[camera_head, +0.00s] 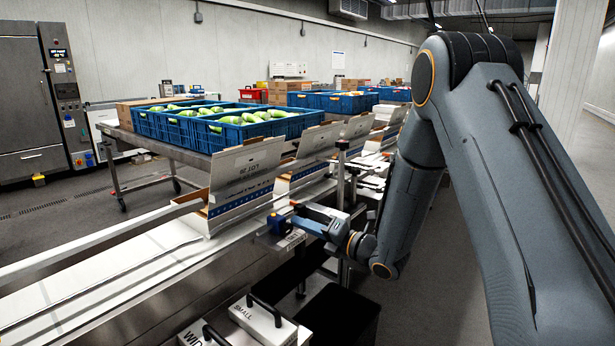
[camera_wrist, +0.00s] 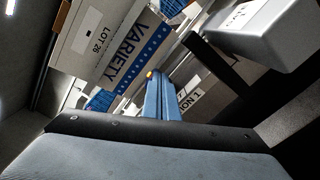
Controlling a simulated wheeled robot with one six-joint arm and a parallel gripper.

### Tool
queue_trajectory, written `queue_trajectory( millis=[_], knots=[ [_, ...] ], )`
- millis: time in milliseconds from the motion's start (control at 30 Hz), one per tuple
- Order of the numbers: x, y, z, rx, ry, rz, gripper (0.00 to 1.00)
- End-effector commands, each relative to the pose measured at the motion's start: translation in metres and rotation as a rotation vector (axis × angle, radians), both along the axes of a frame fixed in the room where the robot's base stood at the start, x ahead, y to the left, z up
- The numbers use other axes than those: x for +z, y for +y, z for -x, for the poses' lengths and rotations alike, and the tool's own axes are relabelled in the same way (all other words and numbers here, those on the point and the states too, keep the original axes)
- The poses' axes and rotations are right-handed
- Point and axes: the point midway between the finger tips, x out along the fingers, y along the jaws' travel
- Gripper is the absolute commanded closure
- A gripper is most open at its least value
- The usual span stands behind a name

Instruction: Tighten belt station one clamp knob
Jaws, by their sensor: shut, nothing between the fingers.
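My gripper (camera_head: 302,224) is at the belt's near edge, pointing left. Its blue fingers look shut and empty in the wrist view (camera_wrist: 160,97). A small orange spot (camera_wrist: 150,74) shows at the fingertips in the wrist view. A white label plate (camera_head: 293,240) is fixed below the block, its text too small to read in the head view.
An open carton (camera_head: 240,185) stands on the belt (camera_head: 120,275) just beyond the block, with more cartons behind. Blue crates of green produce (camera_head: 250,135) stand on a table. Boxes with black handles, one marked SMALL (camera_head: 262,322), lie below the belt's near side.

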Motion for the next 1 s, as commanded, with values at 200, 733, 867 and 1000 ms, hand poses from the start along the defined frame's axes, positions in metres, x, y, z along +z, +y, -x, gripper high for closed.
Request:
queue_trajectory(
  millis=[200,733,867,1000],
  knots=[
    [-0.0021,-0.0012,-0.0016,-0.001,-0.001,0.0,1.0],
    [-0.0066,-0.0033,-0.0044,-0.001,-0.001,0.0,1.0],
    [-0.008,-0.0037,-0.0049,-0.001,0.0,0.0,1.0],
    [-0.0094,-0.004,-0.0052,-0.001,0.0,0.0,1.0]
  ],
)
